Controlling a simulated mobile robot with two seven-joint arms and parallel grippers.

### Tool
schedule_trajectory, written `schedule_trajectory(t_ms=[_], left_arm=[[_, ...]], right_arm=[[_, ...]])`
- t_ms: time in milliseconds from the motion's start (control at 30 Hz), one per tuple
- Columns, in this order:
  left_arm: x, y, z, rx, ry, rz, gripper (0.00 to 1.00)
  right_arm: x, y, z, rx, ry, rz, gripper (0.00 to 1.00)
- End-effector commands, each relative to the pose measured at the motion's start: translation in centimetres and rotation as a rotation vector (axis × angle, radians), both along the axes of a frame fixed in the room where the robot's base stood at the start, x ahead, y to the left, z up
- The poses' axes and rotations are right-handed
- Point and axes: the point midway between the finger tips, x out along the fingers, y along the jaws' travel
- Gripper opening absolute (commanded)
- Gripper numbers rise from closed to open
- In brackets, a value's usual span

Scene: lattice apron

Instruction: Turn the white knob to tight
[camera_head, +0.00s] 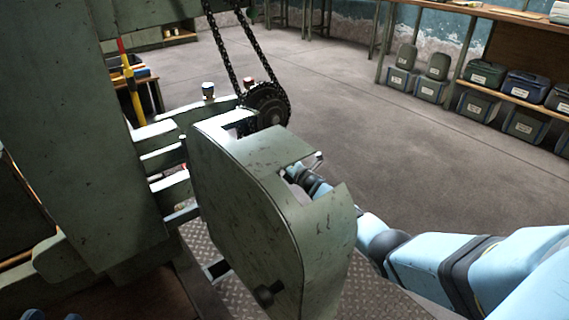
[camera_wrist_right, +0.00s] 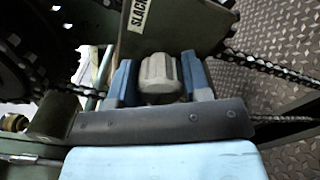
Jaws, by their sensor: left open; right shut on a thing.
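The white knob (camera_wrist_right: 158,78) looks pale grey and ribbed in the right wrist view. It sits between the two blue fingers of my right gripper (camera_wrist_right: 158,64), which is shut on it. A white label reading "SLACK" (camera_wrist_right: 138,14) is on the green plate beyond the knob. The far end of the label is cut off by the frame edge. In the head view my right arm reaches behind the green housing (camera_head: 240,200), which hides the knob and the fingers. My left gripper (camera_head: 53,317) shows only as blue fingertips at the bottom left edge, apart and empty.
A chain runs over a dark sprocket (camera_head: 266,104) behind the housing. The chain (camera_wrist_right: 270,68) also passes close by the knob. Shelves with bins (camera_head: 485,75) stand far right. The floor (camera_head: 420,140) between is clear.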

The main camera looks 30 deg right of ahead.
Motion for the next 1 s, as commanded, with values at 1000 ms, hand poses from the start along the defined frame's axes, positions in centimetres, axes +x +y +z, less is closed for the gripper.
schedule_trajectory(t_ms=[1000], left_arm=[[-0.21, -0.12, 0.21, -0.018, 0.030, -0.002, 0.43]], right_arm=[[-0.05, 0.03, -0.36, 0.897, 0.072, 0.000, 0.20]])
